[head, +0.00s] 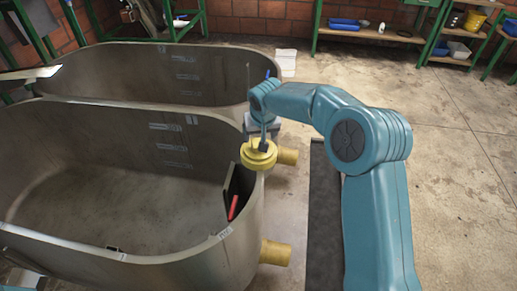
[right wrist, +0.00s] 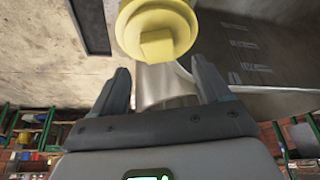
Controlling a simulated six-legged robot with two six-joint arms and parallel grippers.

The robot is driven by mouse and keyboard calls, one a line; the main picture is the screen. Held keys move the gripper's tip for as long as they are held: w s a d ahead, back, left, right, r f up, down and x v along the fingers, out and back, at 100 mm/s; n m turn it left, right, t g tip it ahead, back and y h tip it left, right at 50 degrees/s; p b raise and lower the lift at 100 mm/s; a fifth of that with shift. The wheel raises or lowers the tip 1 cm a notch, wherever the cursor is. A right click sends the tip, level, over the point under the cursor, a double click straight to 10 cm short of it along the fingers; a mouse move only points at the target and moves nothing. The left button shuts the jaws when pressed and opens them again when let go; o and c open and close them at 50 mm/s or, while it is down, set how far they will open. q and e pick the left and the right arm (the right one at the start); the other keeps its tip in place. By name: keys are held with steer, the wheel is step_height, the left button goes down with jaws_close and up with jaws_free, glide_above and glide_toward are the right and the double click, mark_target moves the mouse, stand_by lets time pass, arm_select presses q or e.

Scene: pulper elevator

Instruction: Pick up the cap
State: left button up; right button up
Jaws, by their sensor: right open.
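The yellow round cap (head: 257,158) shows at the right end of the near metal tank, by its rim, in the head view. In the right wrist view the cap (right wrist: 135,35) is at the top centre, with its square knob facing my gripper. My right gripper (head: 263,139) is just above the cap in the head view, partly hidden by my wrist. In the right wrist view its two fingers (right wrist: 160,78) are spread, with the cap just beyond their tips and nothing held between them. My left gripper is not in view.
The near tank (head: 120,150) and a second tank (head: 180,70) behind it fill the left. Yellow pipe stubs (head: 276,253) stick out from the near tank's end. A red-handled item (head: 233,207) is inside it. A dark mat (head: 325,215) lies on open floor.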

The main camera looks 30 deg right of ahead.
mark_target(252, 159)
steer(key=x, duration=0.5)
steer(key=shift+s+f+p, duration=0.1)
steer(key=shift+f+p, duration=0.1)
steer(key=shift+p, duration=0.1)
steer(key=c, duration=1.2)
steer(key=shift+c, duration=0.2)
